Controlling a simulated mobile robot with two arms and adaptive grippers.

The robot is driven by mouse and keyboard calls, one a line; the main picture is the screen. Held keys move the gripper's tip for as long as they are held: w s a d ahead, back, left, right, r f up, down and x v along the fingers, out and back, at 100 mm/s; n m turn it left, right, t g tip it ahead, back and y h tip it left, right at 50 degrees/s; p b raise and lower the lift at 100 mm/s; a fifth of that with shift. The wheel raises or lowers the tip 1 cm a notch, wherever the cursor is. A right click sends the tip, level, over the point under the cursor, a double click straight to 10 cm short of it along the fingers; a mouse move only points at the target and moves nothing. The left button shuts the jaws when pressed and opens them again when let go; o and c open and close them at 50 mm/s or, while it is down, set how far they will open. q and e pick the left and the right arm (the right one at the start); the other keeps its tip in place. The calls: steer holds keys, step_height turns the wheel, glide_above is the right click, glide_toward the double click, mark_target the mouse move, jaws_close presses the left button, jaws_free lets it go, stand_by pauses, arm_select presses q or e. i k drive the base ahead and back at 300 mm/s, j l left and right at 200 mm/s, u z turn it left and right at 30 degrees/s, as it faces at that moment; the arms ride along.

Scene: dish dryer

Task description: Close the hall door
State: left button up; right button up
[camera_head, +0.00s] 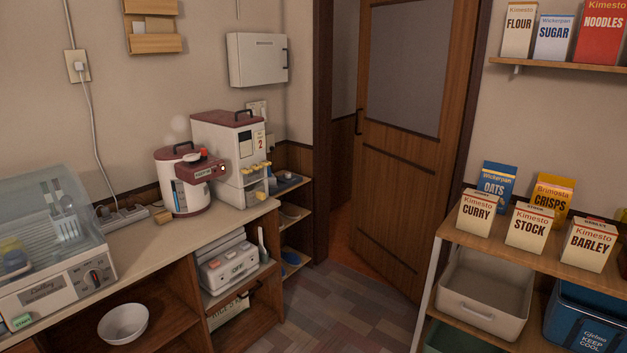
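The hall door (398,190) is a brown wooden door with a grey panel in its upper half. It stands partly open in the back wall, right of centre. Its dark handle (358,121) is on the door's left edge. A gap shows between this edge and the dark door frame (322,110) on the left, with the hall (345,130) visible through it. The door's right edge is beside the right side of the frame. Neither of my grippers is in view.
A counter (150,245) with a dish dryer (60,240), a rice cooker (185,180) and a dispenser (230,155) runs along the left. A shelf unit (440,228) with food boxes and bins stands at the right, close to the door. Tiled floor (340,300) between them is clear.

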mark_target(415, 57)
steer(key=i+z, duration=0.1)
steer(key=i, duration=0.75)
steer(key=i+z, duration=0.15)
steer(key=i, duration=0.7)
steer(key=i+j+z, duration=0.1)
steer(key=i, duration=0.75)
